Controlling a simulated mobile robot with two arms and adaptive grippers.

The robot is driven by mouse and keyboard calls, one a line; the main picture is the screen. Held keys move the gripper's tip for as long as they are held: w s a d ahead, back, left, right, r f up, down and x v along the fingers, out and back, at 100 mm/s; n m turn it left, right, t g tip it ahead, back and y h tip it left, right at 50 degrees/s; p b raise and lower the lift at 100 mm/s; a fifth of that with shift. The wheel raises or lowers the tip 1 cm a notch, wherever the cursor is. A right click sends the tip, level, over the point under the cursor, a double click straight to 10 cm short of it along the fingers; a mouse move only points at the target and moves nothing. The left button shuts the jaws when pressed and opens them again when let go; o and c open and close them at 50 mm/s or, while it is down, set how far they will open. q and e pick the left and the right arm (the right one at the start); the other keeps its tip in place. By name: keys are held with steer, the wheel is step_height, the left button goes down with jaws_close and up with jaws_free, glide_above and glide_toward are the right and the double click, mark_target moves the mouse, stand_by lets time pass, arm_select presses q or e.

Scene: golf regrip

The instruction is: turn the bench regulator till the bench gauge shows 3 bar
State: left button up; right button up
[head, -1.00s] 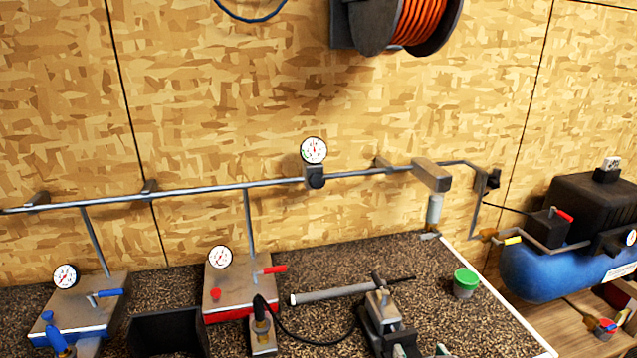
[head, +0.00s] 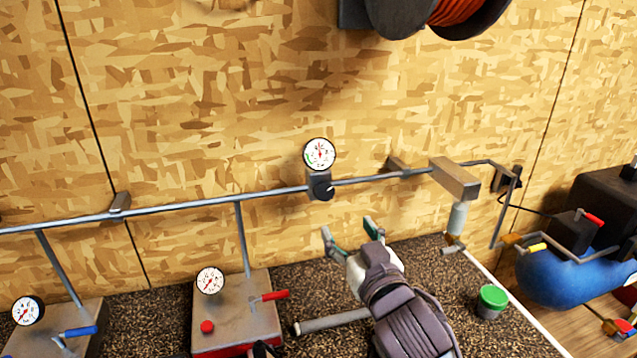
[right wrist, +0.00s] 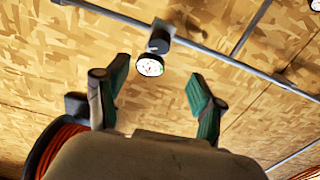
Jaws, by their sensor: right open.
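The bench regulator (head: 322,190) is a dark round knob on the grey pipe along the wall. The bench gauge (head: 320,154) is a white round dial just above it; its reading is too small to tell. My right gripper (head: 348,226) is open and empty, below and slightly right of the regulator, apart from it. In the right wrist view the regulator (right wrist: 158,42) and gauge (right wrist: 150,65) show ahead, between and beyond the open green-padded fingers (right wrist: 157,85). My left gripper is not in view.
The pipe (head: 215,202) runs across the wall. A red-based unit (head: 245,325) and a blue-handled unit (head: 70,333), each with a gauge, stand on the bench at left. A green-lidded jar (head: 492,300) stands at right. A blue compressor tank (head: 560,284) is beyond the bench edge.

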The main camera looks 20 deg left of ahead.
mark_target(326, 194)
steer(key=p+x, duration=0.3)
steer(key=x, duration=0.8)
steer(key=shift+w+a+r, duration=0.1)
steer(key=shift+a+r, duration=0.05)
steer(key=shift+a, duration=0.05)
steer(key=shift+w+a, duration=0.2)
steer(key=shift+w, duration=0.1)
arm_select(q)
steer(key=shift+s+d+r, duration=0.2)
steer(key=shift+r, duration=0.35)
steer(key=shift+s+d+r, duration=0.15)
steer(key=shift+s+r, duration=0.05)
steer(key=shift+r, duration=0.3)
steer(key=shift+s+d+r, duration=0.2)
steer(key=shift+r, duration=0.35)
arm_select(e)
steer(key=shift+w+a, duration=0.35)
steer(key=shift+w, duration=0.2)
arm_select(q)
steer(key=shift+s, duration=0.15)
